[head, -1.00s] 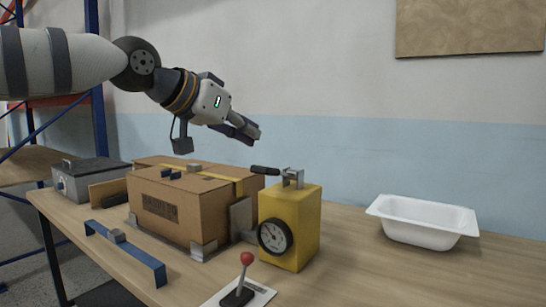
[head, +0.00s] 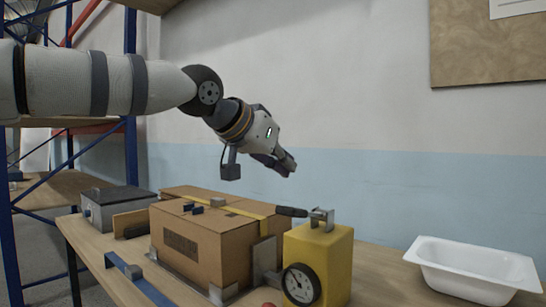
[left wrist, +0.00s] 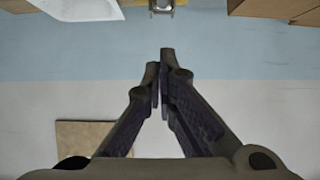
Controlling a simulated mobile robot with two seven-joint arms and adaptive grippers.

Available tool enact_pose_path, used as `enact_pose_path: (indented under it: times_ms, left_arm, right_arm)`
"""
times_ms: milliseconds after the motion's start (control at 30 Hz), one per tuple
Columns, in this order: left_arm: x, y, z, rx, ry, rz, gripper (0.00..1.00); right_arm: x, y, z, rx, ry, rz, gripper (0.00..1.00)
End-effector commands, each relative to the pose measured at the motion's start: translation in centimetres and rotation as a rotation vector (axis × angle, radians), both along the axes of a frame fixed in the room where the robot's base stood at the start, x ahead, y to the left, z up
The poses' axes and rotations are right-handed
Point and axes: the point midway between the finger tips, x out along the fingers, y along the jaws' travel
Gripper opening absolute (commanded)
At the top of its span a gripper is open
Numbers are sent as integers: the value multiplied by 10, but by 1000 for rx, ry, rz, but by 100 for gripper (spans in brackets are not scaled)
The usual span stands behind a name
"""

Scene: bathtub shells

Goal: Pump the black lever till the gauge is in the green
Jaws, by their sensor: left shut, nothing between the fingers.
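The black lever (head: 291,212) sticks out to the left from a metal bracket (head: 321,218) on top of the yellow pump box (head: 328,257). The lever looks about level. The round gauge (head: 300,285) is on the front of the box; its dial is too small to read for green. My left gripper (head: 290,169) is shut and empty, in the air above the lever and apart from it. In the left wrist view its fingertips (left wrist: 162,58) are together, with the metal bracket (left wrist: 161,6) at the top edge. My right gripper is not in view.
A taped cardboard box (head: 205,250) stands left of the pump, close to the lever's side. A grey case (head: 112,207) and a blue bar (head: 137,278) are farther left. A white tub (head: 473,268) stands at the right. The air above the pump is clear.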

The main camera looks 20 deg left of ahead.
Motion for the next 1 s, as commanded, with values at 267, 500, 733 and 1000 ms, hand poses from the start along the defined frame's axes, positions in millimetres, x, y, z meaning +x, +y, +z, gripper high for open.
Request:
enact_pose_path:
  times_ms: [267, 500, 733, 1000]
  left_arm:
    - [18, -7, -36, 0, 0, -1, 0]
    - [15, -5, -53, 0, -1, 1, 0]
    - [15, -5, -55, 0, 1, 1, 0]
    - [28, -4, -64, -1, 8, 1, 0]
  right_arm:
    - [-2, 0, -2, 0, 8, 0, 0]
    - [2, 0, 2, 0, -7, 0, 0]
    - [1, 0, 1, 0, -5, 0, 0]
    - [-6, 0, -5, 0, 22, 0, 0]
